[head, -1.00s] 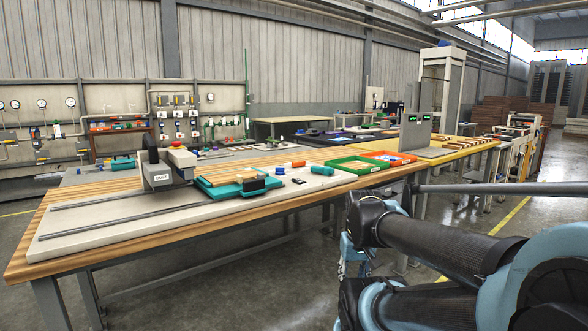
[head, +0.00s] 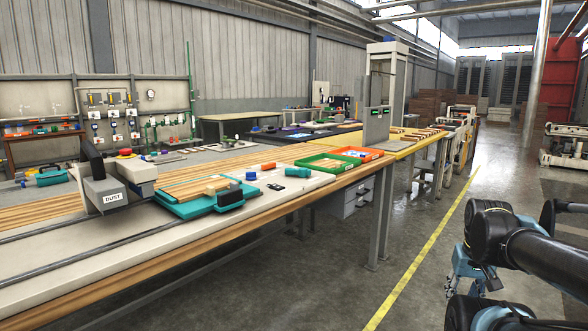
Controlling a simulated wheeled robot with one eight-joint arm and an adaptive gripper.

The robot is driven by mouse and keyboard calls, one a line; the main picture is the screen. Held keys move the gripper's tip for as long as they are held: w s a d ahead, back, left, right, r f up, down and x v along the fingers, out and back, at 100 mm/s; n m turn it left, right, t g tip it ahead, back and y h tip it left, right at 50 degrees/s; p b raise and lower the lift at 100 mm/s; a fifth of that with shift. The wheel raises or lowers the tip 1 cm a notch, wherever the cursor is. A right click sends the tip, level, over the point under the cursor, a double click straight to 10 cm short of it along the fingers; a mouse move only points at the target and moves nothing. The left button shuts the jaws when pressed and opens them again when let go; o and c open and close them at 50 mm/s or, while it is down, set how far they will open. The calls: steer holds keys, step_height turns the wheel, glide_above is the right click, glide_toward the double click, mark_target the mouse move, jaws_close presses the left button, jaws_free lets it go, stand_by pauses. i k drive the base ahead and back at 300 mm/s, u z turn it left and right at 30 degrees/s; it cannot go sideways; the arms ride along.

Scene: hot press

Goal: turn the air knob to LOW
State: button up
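No air knob can be picked out for certain in the head view, and no LOW marking is readable. A wall panel (head: 163,101) at the back left carries pipes, small valves and a round gauge (head: 151,94), too small to tell apart. My gripper (head: 468,292) hangs at the lower right over the floor, partly covered by my dark arm links. It is far from the panel and touches nothing that I can see. Its fingers are too small and hidden to tell whether they are open or shut.
A long wooden workbench (head: 255,216) fills the left and middle. It bears a grey device labelled DUST (head: 103,192), a teal tray (head: 180,207), a green bin (head: 318,168) and an orange bin (head: 374,153). Open floor with a yellow line (head: 425,258) lies right of it.

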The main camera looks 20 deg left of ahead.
mark_target(251, 175)
steer(key=z, duration=0.45)
steer(key=k, duration=1.1)
steer(key=u, duration=1.55)
steer(key=i, duration=1)
